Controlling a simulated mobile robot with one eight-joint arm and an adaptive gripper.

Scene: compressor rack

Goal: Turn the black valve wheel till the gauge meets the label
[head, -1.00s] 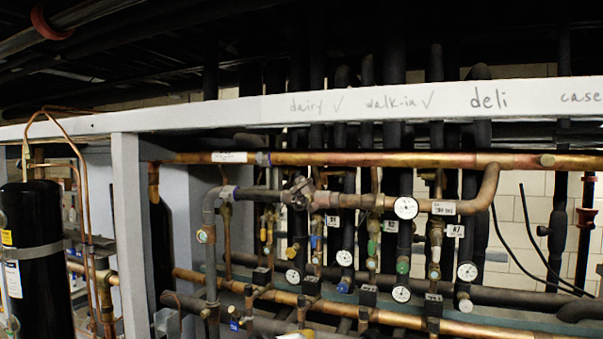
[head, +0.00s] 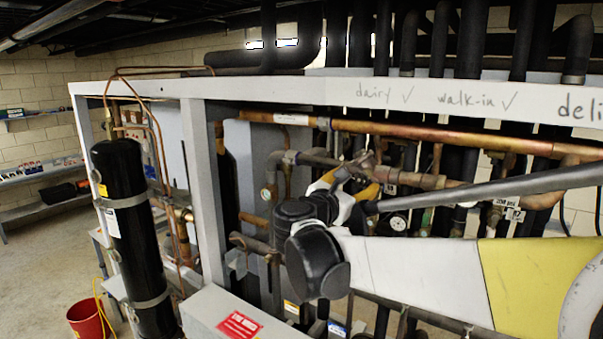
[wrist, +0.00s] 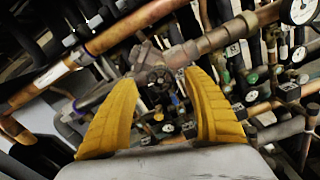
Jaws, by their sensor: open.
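The dark valve wheel (wrist: 155,76) sits on a grey-brown valve body in the pipe run and shows between my fingers in the wrist view. In the head view the valve (head: 358,167) is partly covered by my gripper (head: 350,180). My gripper's yellow fingers (wrist: 157,84) are spread on either side of the wheel. I cannot tell whether they touch it. A white-faced gauge (wrist: 302,10) is at the top right of the wrist view, its reading too small to tell. I cannot tell which label belongs to the task.
A copper pipe (head: 450,140) runs above the valve, under a white beam (head: 300,90) with handwriting. A grey post (head: 203,190) and a black cylinder (head: 130,220) stand left. A grey box (head: 225,312) is below. Floor at far left is open, with a red bucket (head: 88,318).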

